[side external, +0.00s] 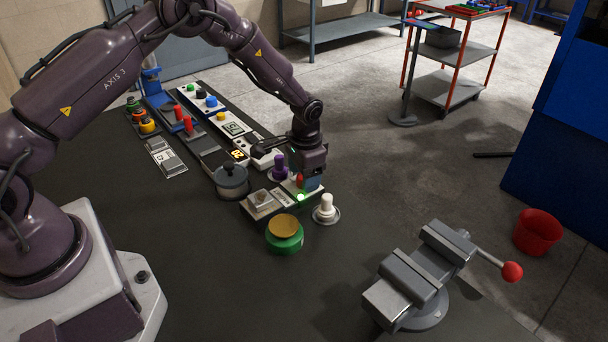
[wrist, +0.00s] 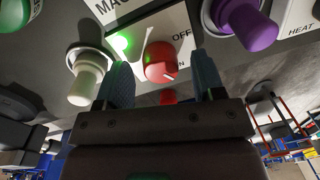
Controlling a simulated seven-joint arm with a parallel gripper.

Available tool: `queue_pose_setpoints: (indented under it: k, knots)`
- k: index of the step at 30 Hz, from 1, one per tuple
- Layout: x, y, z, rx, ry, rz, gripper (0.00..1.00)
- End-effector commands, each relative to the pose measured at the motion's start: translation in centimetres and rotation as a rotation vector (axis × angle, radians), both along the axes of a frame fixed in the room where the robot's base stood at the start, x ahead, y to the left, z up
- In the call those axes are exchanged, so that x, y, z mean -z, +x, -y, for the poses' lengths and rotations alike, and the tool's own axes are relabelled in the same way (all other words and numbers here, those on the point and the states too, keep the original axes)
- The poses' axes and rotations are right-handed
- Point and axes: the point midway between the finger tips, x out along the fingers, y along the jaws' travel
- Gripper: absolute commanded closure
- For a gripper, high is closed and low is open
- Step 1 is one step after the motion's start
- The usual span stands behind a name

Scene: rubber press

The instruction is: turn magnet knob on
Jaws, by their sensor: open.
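The magnet knob (wrist: 158,60) is red and sits on a white panel in the wrist view, with OFF and ON printed beside it. Its white pointer line is toward the ON label. A green lamp (wrist: 121,43) glows on the panel; it also shows in the side view (side external: 300,197). My gripper (wrist: 162,72) is open, with one blue-green finger on each side of the knob. I cannot tell whether the fingers touch it. In the side view my gripper (side external: 307,184) is down at this panel, largely hiding the knob.
A white knob (wrist: 86,80) and a purple knob (wrist: 248,25) stand close on either side. In the side view a green and yellow button (side external: 285,233) and a grey vise (side external: 420,277) are nearby. Several control panels fill the bench's far side.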

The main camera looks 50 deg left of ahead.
Motion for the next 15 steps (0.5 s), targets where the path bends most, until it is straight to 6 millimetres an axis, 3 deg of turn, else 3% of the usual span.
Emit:
queue_pose_setpoints:
  k: [15]
  knots:
    - [-10.3, -0.1, 0.6, 0.001, -0.001, 0.003, 0.38]
